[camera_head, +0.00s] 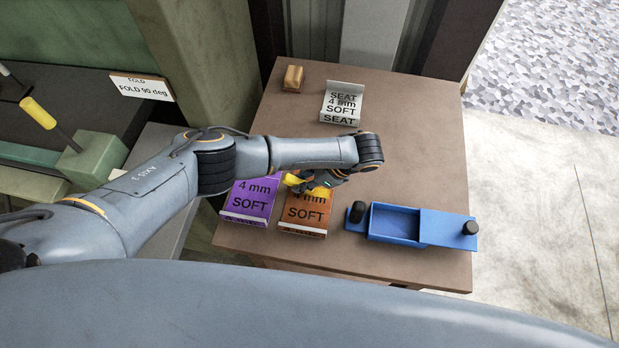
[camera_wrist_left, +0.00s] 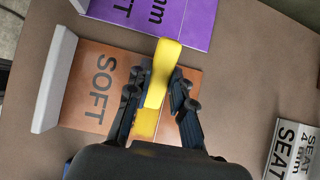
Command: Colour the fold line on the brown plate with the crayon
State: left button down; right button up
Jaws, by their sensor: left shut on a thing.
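The brown plate (camera_head: 303,218), marked SOFT with a raised white edge, lies on the table; it also shows in the wrist view (camera_wrist_left: 100,85). My left gripper (camera_head: 318,182) is over its far part, shut on the yellow crayon (camera_wrist_left: 162,72). The fingers (camera_wrist_left: 158,98) grip the crayon from both sides, and its end sticks out beyond them. A yellow patch (camera_wrist_left: 145,124) shows between the fingers over the plate; I cannot tell whether it is a mark or part of the crayon. The gripper hides part of the plate. Crayon contact with the plate is unclear. My right gripper is not in view.
The purple plate (camera_head: 250,199) lies just left of the brown one. A blue box (camera_head: 400,224) with black knobs stands to the right. A grey SEAT plate (camera_head: 342,103) and a small wooden block (camera_head: 293,78) lie at the back. The table's right side (camera_head: 425,150) is clear.

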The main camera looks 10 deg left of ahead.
aim_at(286, 176)
pick_arm(q)
jog(key=shift+a+r+p, duration=0.1)
jog(key=shift+a+p, duration=0.55)
jog(key=shift+a, duration=0.75)
jog(key=shift+w+a+p, duration=0.1)
jog(key=shift+a+p, duration=0.6)
jog(key=shift+a, duration=0.55)
